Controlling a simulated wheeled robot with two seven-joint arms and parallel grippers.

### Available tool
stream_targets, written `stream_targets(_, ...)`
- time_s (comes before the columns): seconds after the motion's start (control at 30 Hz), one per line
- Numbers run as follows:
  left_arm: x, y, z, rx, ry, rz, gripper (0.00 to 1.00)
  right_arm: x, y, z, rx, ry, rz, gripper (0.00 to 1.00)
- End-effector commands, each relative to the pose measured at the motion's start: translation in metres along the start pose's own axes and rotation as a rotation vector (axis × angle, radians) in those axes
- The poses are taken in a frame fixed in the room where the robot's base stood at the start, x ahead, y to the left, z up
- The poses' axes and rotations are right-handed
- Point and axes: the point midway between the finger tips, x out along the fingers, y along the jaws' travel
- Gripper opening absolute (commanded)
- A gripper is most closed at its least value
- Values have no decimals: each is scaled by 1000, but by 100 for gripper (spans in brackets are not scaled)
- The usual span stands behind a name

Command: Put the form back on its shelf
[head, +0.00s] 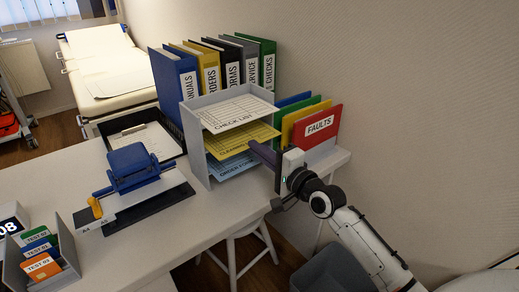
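A grey shelf rack (191,148) stands on the desk with three levels. A white checklist form (238,112) lies on the top level, a yellow cleaning form (240,139) on the middle level and a blue order form (234,165) on the bottom level. My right gripper (257,150) comes in from the right, its dark fingers at the rack's right side by the yellow form. I cannot tell whether the fingers touch that form or hold anything. The gap between them is hidden. My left gripper is not in view.
Several binders (174,82) stand behind the rack. Colored folders, with a red faults folder (317,130) in front, stand close to my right gripper. A clipboard (143,140), a blue hole punch (137,167) and a card holder (66,240) occupy the left. The desk front (215,212) is clear.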

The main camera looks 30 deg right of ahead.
Motion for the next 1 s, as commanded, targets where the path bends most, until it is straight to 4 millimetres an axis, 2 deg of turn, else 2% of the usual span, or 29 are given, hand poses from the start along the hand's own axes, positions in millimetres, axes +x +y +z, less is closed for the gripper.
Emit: stream_targets(1.0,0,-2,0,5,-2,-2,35,10,0,0,0,0,-1,0)
